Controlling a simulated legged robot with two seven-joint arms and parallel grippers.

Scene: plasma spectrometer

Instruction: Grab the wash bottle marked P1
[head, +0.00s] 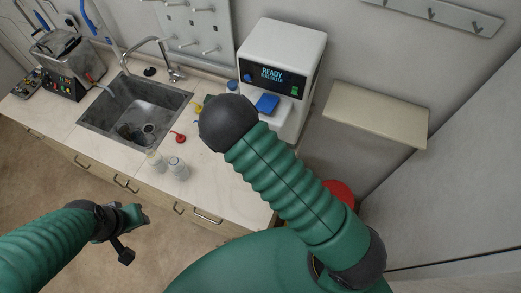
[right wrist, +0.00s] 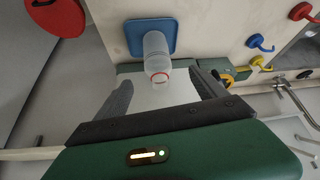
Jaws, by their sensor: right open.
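In the right wrist view, a clear bottle (right wrist: 156,48) with a red ring stands by a blue square pad (right wrist: 136,30). My right gripper (right wrist: 161,82) is open, its two dark fingers on either side of the bottle's near end. No contact is clear. In the head view, the dark end of my right arm hides that gripper and bottle. Two clear bottles (head: 178,169) (head: 155,161) stand at the bench's front edge. No P1 mark is legible on any bottle. My left gripper (head: 131,222) is off the bench at lower left; its jaws are unclear.
A white machine (head: 283,50) with a READY display stands behind my right arm. A red round seat (head: 341,190) is at right. Bench space left of the bottles is clear.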

